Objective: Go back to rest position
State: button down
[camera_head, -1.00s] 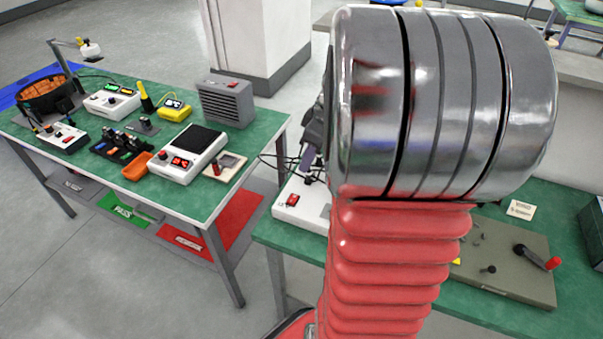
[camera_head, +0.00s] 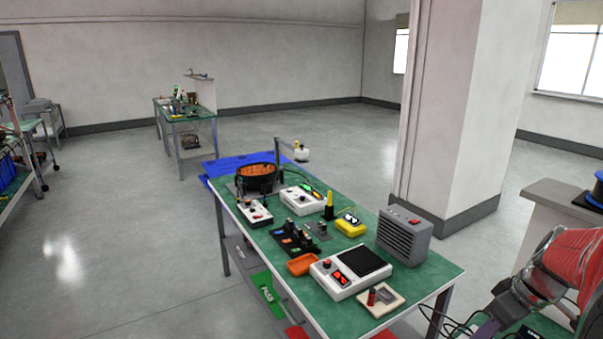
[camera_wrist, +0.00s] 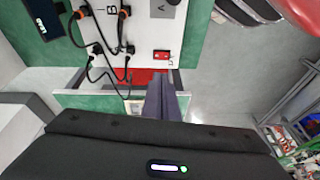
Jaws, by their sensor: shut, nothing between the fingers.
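My gripper (camera_wrist: 167,97) shows in the wrist view as grey-purple fingers closed together, with nothing between them. Beyond them is a white panel (camera_wrist: 146,28) with black cables, orange-ringed plugs and a red switch (camera_wrist: 161,55). I cannot tell whether the fingers touch anything. In the head view my red and silver arm stands at the lower right edge, and the gripper end is partly cut off by the bottom of the frame.
A green-topped bench (camera_head: 338,312) holds a black bowl (camera_head: 257,178), a grey fan-like box (camera_head: 404,235), a white scale-like device (camera_head: 350,274) and an orange tray (camera_head: 302,264). A white pillar (camera_head: 462,110) stands behind it. The grey floor (camera_head: 110,240) at left is open.

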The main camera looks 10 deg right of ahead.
jog(key=s+a+r+m+t, duration=0.1)
jog(key=s+a+r, duration=0.1)
jog(key=a, duration=0.7)
jog(key=s+a+r+m+h, duration=0.1)
jog(key=s+a+r, duration=0.1)
jog(key=a, duration=0.7)
jog(key=s+a+r+m+t, duration=0.1)
jog(key=s+a, duration=0.3)
jog(key=a, duration=0.5)
jog(key=shift+s+r+m+t+h, duration=0.2)
jog(key=shift+r+m+t+h, duration=0.1)
jog(key=shift+r, duration=0.35)
